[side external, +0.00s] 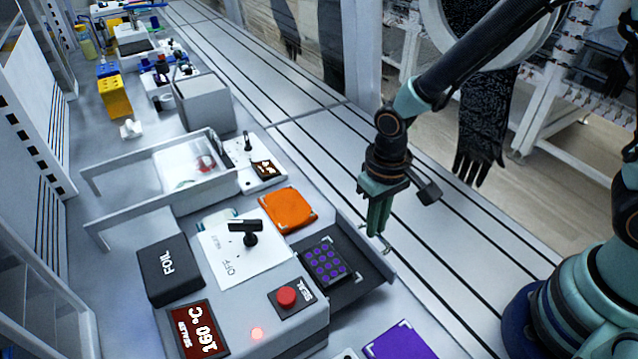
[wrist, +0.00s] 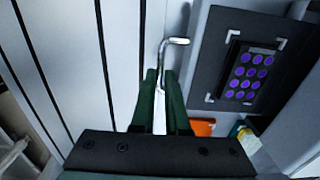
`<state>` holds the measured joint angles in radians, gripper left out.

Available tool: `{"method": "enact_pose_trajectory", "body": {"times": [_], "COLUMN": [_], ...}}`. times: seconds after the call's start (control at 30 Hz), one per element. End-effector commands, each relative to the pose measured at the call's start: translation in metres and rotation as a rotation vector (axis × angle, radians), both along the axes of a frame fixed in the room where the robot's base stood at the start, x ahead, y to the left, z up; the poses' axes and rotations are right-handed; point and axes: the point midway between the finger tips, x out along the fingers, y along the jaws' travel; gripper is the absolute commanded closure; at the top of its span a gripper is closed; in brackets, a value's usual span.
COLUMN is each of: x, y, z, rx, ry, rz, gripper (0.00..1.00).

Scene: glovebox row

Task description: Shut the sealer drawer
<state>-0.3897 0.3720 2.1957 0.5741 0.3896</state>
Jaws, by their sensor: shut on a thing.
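The sealer (side external: 268,318) is a grey box with a red "160 °C" display and a red SEAL button. Its drawer (side external: 363,284) stands open on the right side, with a dark floor holding a plate of purple wells (side external: 325,262). The plate also shows in the wrist view (wrist: 249,75). A bent silver handle (wrist: 176,41) stands on the drawer's front wall. My gripper (side external: 376,234) points down at the drawer front. In the wrist view my gripper's green fingers (wrist: 161,78) are shut on the handle, with its bent end above them. The fingers partly hide the handle.
An orange plate (side external: 288,209) lies behind the drawer, and a purple plate (side external: 400,342) lies in front of it. A black FOIL box (side external: 168,268) and a black lever (side external: 250,234) are on the sealer side. The slatted bench (side external: 450,268) right of the drawer is clear.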

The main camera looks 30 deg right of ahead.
Motion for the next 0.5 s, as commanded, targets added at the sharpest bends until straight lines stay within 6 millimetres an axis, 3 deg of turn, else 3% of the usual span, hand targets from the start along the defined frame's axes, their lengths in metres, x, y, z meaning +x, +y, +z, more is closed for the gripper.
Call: {"method": "enact_pose_trajectory", "body": {"times": [0.4, 0.5], "x": [0.0004, 0.0008], "y": [0.0012, 0.0097], "z": [0.0012, 0.0011], "rx": [0.000, 0.000], "ry": [-0.001, -0.001], "rz": [0.004, 0.006], "gripper": [1.00, 1.00]}}
